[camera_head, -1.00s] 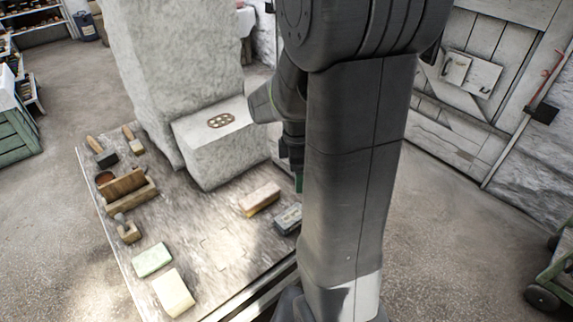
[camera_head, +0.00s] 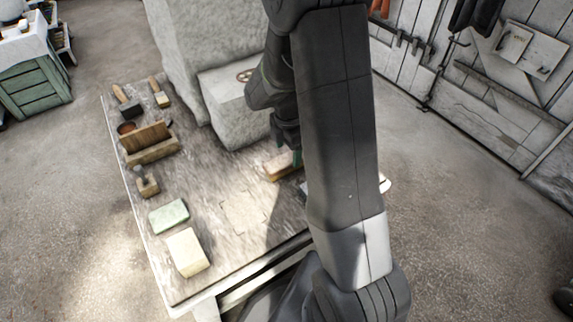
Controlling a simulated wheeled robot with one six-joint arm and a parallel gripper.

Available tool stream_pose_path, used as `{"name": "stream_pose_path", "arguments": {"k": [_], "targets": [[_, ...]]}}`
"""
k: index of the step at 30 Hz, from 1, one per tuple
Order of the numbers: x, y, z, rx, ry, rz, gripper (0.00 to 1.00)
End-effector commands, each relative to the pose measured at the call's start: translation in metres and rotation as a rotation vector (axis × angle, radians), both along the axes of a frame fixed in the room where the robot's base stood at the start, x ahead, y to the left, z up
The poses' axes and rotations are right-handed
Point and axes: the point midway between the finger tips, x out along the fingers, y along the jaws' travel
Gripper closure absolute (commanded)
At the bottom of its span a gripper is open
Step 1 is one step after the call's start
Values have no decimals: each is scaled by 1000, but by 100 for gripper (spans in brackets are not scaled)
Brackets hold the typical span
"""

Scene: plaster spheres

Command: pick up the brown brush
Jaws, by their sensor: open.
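The brown brush (camera_head: 279,169) looks like a small oblong block, tan on top with a darker side. It lies on the worktable (camera_head: 215,170) in front of the pale stone block. My arm hides the area right of the brush.
A tall pale stone block (camera_head: 228,105) stands close behind the brush. A wooden toolbox (camera_head: 150,145), a mallet (camera_head: 147,183), a green block (camera_head: 168,216) and a cream block (camera_head: 187,252) lie to the left. The middle of the tabletop is bare.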

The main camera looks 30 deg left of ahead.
Motion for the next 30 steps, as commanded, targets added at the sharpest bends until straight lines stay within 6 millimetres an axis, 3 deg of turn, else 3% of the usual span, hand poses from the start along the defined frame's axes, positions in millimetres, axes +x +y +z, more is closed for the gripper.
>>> {"name": "stream_pose_path", "arguments": {"k": [10, 20, 28, 30], "targets": [[-2, 3, -46, -2, 1, -1, 29], [-2, 3, -52, 0, 0, -1, 29], [-2, 3, -52, 0, 0, -1, 80], [-2, 3, -52, 0, 0, -1, 80]]}}
